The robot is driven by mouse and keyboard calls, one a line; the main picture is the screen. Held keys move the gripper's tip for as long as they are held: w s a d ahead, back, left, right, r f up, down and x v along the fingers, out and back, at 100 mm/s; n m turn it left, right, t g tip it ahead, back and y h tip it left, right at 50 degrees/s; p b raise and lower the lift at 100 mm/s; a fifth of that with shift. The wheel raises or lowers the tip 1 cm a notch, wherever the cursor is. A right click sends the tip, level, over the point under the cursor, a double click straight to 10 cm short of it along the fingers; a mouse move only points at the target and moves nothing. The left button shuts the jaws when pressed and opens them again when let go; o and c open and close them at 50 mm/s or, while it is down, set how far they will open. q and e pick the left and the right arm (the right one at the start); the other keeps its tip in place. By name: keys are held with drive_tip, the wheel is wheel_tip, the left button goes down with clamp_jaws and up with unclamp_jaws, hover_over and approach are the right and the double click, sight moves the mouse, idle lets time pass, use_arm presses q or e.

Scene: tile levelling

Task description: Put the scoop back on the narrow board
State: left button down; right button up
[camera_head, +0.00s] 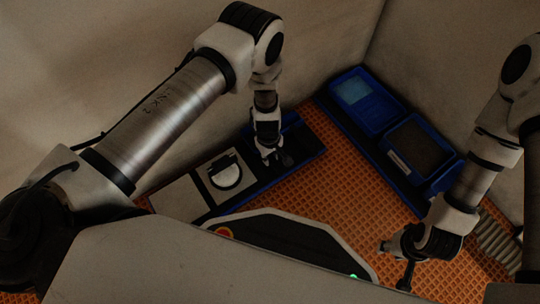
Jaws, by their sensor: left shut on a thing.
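A long, narrow dark board (307,148) with a blue edge lies along the back-left wall. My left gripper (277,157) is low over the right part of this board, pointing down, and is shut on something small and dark. I take this to be the scoop, but the fingers hide most of it and its shape is unclear. I cannot tell whether it touches the board. My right gripper (395,262) is low over the orange floor at the front right, with its fingers apart and nothing seen between them.
A white plate with a round black-and-white piece (225,177) sits left of my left gripper. Two blue bins, one with light contents (358,92) and one dark inside (420,148), stand at the back right. Orange grid floor (345,175) between is clear.

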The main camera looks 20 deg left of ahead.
use_arm(q)
drive_tip(key=shift+f, duration=0.25)
drive_tip(key=c, duration=0.9)
unclamp_jaws()
drive_tip(key=shift+c, duration=0.2)
wheel_tip(320, 180, up, 12)
drive_tip(key=shift+w+a, duration=0.25)
